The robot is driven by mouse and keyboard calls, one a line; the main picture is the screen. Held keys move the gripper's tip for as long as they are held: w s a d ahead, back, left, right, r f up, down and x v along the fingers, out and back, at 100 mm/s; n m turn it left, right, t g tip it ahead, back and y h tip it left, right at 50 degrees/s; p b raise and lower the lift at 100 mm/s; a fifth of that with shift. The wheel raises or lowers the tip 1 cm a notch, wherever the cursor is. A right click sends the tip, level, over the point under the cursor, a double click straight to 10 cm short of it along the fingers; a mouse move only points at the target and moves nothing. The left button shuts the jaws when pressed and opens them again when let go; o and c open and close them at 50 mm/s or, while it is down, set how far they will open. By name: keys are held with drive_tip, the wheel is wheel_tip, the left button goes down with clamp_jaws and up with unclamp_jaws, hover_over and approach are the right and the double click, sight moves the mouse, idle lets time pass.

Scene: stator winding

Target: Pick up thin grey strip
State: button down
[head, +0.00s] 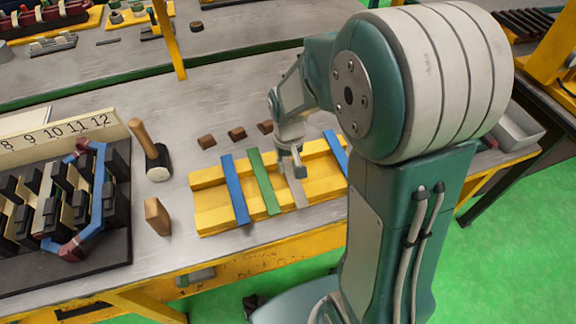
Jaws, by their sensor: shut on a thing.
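A thin grey strip (295,193) lies across the yellow rack (213,205) on the workbench, to the right of a green strip (264,182). My gripper (299,172) is directly over the strip's middle, pointing down, and is shut on it. The strip's near end shows below the fingers. Its far part is hidden behind my gripper. I cannot tell whether the strip is lifted off the rack. A blue strip (235,190) lies left of the green one, and another blue strip (336,150) lies to the right, partly behind my arm.
Several small brown blocks (236,134) lie behind the rack. A mallet (152,152) and a wooden block (157,216) stand left of it. A stator fixture (75,205) with a numbered board (62,133) fills the left. A grey tray (515,127) is at the right.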

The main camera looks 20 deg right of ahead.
sight(289, 169)
drive_tip(key=shift+r, duration=0.35)
wheel_tip(289, 169, up, 2)
drive_tip(key=shift+s+r, duration=0.1)
drive_tip(key=shift+r, duration=0.15)
drive_tip(key=s+d+r, duration=0.8)
drive_tip(key=s+r, duration=0.1)
drive_tip(key=s, duration=0.2)
drive_tip(key=shift+s+r, duration=0.2)
drive_tip(key=shift+r, duration=0.1)
drive_tip(key=shift+c, duration=1.4)
unclamp_jaws()
drive_tip(key=shift+r, duration=0.1)
wheel_tip(289, 169, up, 12)
